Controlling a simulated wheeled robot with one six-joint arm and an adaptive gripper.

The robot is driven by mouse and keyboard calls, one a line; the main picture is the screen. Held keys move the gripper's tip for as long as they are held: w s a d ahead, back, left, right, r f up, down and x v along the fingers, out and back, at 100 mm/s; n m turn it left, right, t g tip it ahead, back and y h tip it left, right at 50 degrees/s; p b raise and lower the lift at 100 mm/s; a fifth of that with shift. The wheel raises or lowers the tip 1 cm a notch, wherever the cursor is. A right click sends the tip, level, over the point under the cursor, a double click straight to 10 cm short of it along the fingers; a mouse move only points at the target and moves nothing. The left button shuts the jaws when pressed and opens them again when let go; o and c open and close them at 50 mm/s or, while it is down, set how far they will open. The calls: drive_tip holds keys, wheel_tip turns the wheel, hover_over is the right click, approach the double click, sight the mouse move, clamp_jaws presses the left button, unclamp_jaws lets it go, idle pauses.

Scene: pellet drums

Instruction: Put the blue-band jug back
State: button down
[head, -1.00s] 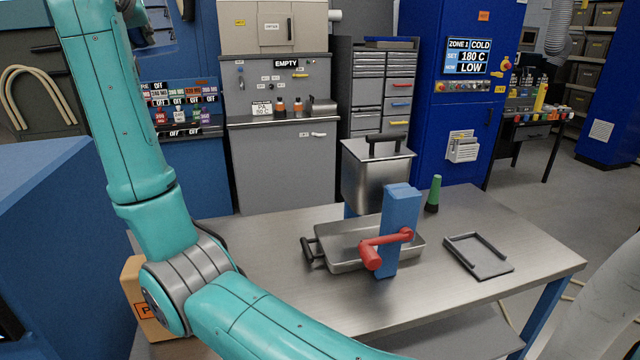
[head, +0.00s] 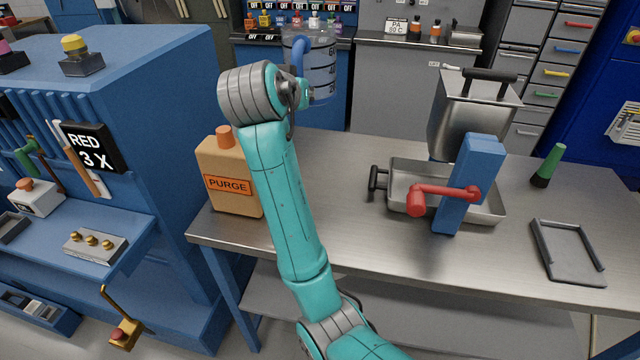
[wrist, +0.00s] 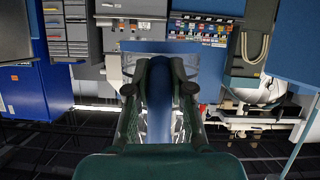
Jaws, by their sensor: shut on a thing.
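The blue-band jug (head: 322,66) is a clear, graduated container with a blue handle, in the upper middle of the head view. It is held in the air at the end of my arm, in front of the back cabinets. My gripper (wrist: 160,88) shows in the wrist view, its two dark fingers shut on the jug's blue handle (wrist: 167,55). The jug's clear wall lies beyond the fingers. In the head view my own wrist hides most of the gripper. What is inside the jug cannot be told.
A blue bench (head: 150,120) stands left. A bottle shelf (head: 260,38) stands behind.

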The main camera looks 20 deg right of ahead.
drive_tip(key=s+a+f, duration=0.2)
drive_tip(key=s+f, duration=0.5)
drive_tip(key=f, duration=0.2)
drive_tip(key=s+a+f, duration=0.2)
drive_tip(key=s+f, duration=0.5)
drive_tip(key=f, duration=0.2)
drive_tip(key=shift+w+f, duration=0.15)
drive_tip(key=shift+f, duration=2.2)
drive_tip(key=shift+w+f, duration=0.1)
drive_tip(key=shift+f, duration=2.25)
drive_tip(key=c, duration=1)
unclamp_jaws()
drive_tip(key=shift+f, duration=0.1)
drive_tip(key=v, duration=1.2)
